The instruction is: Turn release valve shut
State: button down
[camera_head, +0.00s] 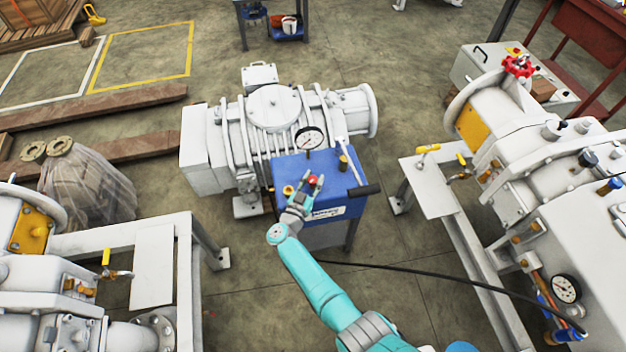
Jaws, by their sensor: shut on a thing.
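A small red knob (313,180), which looks like the release valve, is on top of the blue unit (345,205) in the middle of the view. My gripper (309,185) reaches it from below in the picture, with its fingers on either side of the knob and shut on it. The fingers hide part of the knob and its base. The knob's turn angle is too small to make out.
A pressure gauge (309,139) and a black-ended lever (364,190) are close to the knob. A large white pump (272,108) stands behind. White machines on frames flank both sides (560,190). A black hose (430,272) crosses the floor on the right.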

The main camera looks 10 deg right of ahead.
jog(key=c, duration=0.7)
grip_release()
jog(key=shift+c, duration=0.2)
jog(key=v, duration=1.2)
